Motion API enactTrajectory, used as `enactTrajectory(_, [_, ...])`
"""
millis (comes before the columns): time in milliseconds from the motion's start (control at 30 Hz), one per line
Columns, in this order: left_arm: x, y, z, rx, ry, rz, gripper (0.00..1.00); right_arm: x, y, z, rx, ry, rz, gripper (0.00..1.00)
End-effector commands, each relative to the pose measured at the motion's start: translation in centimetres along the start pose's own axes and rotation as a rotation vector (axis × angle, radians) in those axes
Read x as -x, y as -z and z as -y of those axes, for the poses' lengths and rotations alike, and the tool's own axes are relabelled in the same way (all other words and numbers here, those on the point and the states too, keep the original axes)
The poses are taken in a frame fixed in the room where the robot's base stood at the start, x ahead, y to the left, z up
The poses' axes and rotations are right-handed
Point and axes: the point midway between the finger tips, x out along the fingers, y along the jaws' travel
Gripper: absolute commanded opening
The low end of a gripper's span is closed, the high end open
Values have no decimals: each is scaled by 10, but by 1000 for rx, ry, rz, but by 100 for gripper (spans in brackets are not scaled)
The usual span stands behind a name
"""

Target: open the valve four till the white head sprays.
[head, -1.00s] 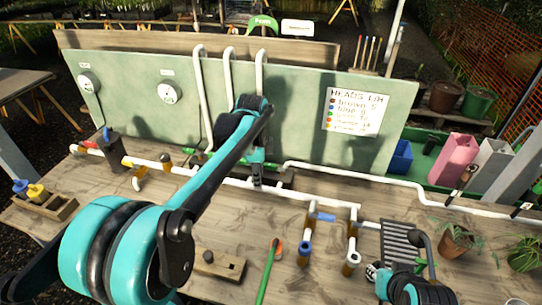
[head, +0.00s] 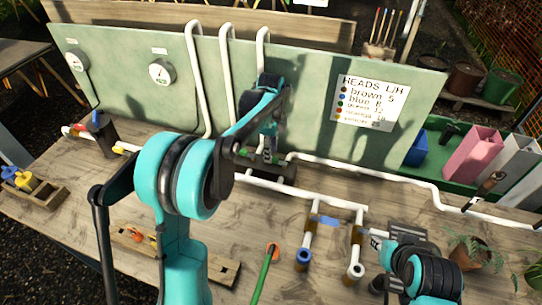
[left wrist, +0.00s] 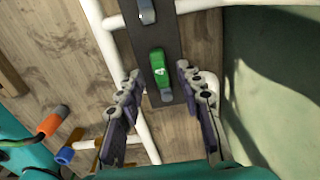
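A dark valve bar (left wrist: 175,30) carries a green lever (left wrist: 158,68) with a small white mark that I cannot read as a number. A grey-blue lever (left wrist: 146,12) is farther along it. My left gripper (left wrist: 155,78) is open, its fingers on either side of the green lever, with no clear contact. In the head view the left gripper (head: 267,152) is down at the valve bar (head: 272,174) before the green panel, partly hiding it. A white-ended head (head: 355,271) and a blue-ringed head (head: 303,259) end the front pipes; no spray shows. My right gripper (head: 376,243) is beside them, its fingers unclear.
A sign headed HEADS L/H (head: 375,101) and two gauges, one of them round and white (head: 162,72), are on the panel (head: 300,95). White pipes cross the wooden bench.

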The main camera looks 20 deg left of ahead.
Motion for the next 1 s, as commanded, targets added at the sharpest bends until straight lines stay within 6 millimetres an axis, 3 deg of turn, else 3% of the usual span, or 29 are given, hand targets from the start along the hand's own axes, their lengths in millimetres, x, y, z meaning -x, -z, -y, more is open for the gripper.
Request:
enactTrajectory(133, [-16,0,0,0,0,0,36,-5,-3,0,0,0,0,29])
enactTrajectory(467, [-19,0,0,1,0,0,36,-5,-3,0,0,0,0,29])
enactTrajectory(600, [-19,0,0,1,0,0,0,-5,-3,0,0,0,0,29])
enactTrajectory(1000, [-19,0,-1,28,0,0,0,-4,-2,0,0,0,0,29])
